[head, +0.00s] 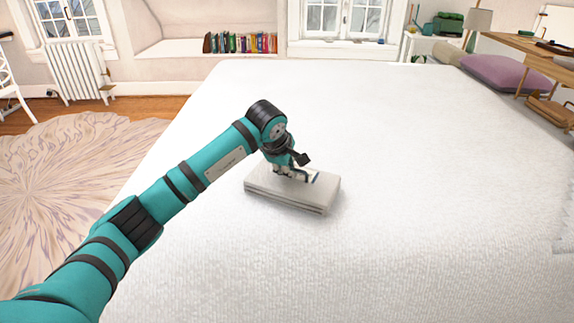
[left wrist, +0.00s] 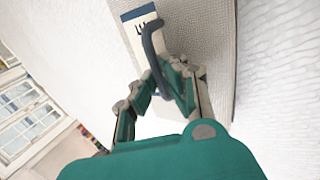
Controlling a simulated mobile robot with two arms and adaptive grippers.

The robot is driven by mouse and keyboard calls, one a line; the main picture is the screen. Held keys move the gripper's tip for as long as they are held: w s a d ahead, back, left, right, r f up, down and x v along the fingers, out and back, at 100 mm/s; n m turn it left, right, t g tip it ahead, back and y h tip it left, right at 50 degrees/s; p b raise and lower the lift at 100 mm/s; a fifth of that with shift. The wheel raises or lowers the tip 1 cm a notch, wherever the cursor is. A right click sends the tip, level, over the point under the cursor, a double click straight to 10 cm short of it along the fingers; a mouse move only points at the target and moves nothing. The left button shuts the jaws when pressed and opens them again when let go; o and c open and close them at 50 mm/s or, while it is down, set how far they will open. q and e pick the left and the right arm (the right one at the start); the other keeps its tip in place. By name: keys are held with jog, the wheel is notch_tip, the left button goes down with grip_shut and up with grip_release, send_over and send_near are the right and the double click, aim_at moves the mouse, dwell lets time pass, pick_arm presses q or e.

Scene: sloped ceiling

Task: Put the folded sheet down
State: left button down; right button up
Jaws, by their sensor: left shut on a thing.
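The folded sheet (head: 322,193) is a flat, pale grey-beige bundle with layered edges, near the middle of the white bed (head: 430,230). It lies on or just above the bed; I cannot tell if there is a small gap. In the left wrist view the folded sheet (left wrist: 205,35) has a woven surface, a pale label with a blue band, and a dark grey loop handle (left wrist: 153,45). My left gripper (head: 288,173) is over the bundle's top, shut on the handle. It also shows in the left wrist view (left wrist: 162,78). My right gripper is not in view.
The bed is bare around the sheet. A purple pillow (head: 505,74) lies at the far right, near a wooden shelf (head: 525,45). Books (head: 240,43) stand in the window nook at the back. A round rug (head: 75,170) covers the floor at left.

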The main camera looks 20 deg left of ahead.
pick_arm(q)
jog(key=shift+r, duration=0.15)
jog(key=c, duration=1.8)
grip_release()
jog(key=shift+f, duration=0.2)
jog(key=shift+c, duration=0.2)
jog(key=o, duration=0.4)
jog(key=shift+c, duration=0.2)
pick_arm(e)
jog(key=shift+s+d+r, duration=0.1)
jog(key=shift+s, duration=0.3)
pick_arm(q)
jog(key=shift+r, duration=0.2)
jog(key=p+v, duration=0.1)
jog(key=v, duration=1.1)
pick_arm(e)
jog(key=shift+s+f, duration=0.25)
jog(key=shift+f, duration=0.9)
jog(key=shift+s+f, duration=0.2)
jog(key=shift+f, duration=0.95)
